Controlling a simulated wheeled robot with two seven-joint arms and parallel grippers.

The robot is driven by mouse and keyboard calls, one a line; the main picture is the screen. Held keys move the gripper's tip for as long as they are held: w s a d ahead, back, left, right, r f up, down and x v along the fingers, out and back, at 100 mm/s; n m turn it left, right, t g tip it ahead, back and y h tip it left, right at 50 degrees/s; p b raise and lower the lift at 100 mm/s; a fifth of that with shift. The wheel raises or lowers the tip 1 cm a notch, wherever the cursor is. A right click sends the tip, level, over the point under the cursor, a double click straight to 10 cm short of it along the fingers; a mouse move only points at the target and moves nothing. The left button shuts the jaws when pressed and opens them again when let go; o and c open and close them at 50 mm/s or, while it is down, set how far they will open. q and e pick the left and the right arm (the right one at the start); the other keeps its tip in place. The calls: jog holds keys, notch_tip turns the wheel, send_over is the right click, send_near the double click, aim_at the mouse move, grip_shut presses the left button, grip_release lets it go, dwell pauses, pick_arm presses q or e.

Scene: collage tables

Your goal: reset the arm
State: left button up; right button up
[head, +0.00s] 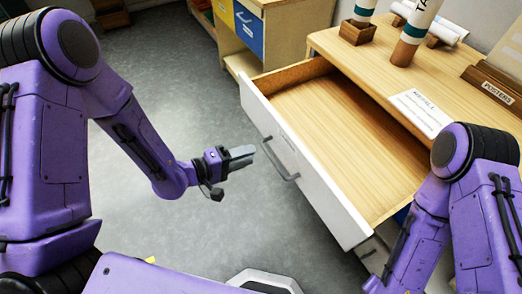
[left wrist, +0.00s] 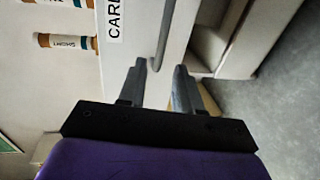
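My left gripper (head: 243,156) points at the front of the open drawer, a little to the left of its grey bar handle (head: 282,163), with a gap between them. In the left wrist view, the gripper (left wrist: 160,66) has its two fingers apart and nothing between them. The handle (left wrist: 163,38) lies just beyond the fingertips there. My left arm is stretched forward from the left. My right arm comes in at the lower right, and its gripper is out of the picture.
The drawer (head: 350,160) is pulled out, and its visible inside is empty. The wooden table (head: 380,62) carries tubes, a label card (head: 420,112) and a poster holder (head: 495,85). A cabinet with a blue bin front (head: 249,28) stands behind. Grey floor (head: 190,80) is clear around my left arm.

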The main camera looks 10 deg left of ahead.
pick_arm(q)
jog(key=v, duration=0.3)
jog(key=shift+s+a+r, duration=0.1)
jog(key=shift+s+a, duration=0.1)
jog(key=shift+s, duration=0.05)
jog(key=s+a+f+m+y, duration=0.1)
jog(key=s+a+f+y, duration=0.1)
jog(key=a+f+y, duration=0.9)
jog(key=s+a+f+g+y, duration=0.1)
jog(key=s+f+g+y, duration=0.1)
jog(key=s+f, duration=0.3)
jog(key=s+a+f+g+y, duration=0.2)
jog(key=s+f+g, duration=0.3)
jog(key=s, duration=0.7)
jog(key=shift+s+a+f, duration=0.15)
jog(key=shift+s+a, duration=0.1)
jog(key=shift+s, duration=0.15)
